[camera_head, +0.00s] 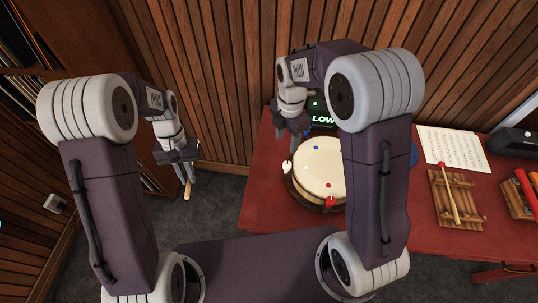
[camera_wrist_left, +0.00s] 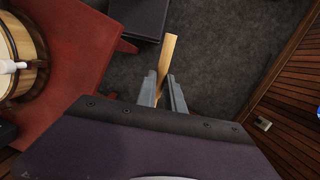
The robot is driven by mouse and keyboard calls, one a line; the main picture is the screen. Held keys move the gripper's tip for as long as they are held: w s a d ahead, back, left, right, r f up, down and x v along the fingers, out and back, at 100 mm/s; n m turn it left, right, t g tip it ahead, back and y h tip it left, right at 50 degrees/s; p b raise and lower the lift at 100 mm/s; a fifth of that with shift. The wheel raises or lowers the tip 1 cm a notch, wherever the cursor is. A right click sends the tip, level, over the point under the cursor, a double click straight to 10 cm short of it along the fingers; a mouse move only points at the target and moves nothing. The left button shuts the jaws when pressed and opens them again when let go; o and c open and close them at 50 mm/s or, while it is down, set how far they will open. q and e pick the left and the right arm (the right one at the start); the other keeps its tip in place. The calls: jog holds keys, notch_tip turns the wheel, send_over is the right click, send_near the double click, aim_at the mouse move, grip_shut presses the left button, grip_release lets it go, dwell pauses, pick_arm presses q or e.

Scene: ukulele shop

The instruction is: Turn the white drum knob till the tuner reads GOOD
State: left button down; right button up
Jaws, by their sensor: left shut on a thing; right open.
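The drum (camera_head: 320,165) has a cream top and a wooden side and stands on the red table. Its white knob (camera_head: 287,167) sticks out at the drum's left side; it also shows in the left wrist view (camera_wrist_left: 8,67). The tuner (camera_head: 318,118) behind the drum shows green letters reading LOW, partly hidden by my right arm. My right gripper (camera_head: 293,148) is open, just above the white knob, with no clear contact. My left gripper (camera_head: 188,179) is shut on a pale wooden stick (camera_wrist_left: 166,58), left of the table and over the floor.
The drum also has a red knob (camera_head: 330,202) at the front and a blue one behind. On the table (camera_head: 265,200) to the right are a music sheet (camera_head: 455,147) and a wooden xylophone (camera_head: 446,205) with a mallet. A slatted wall (camera_head: 215,80) stands behind.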

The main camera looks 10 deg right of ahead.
aim_at(287, 164)
jog(key=f, duration=0.8)
jog(key=s+d+f, duration=0.1)
jog(key=f, duration=0.3)
jog(key=shift+s, duration=0.1)
jog(key=shift+a+f, duration=0.1)
jog(key=shift+a, duration=0.05)
grip_shut()
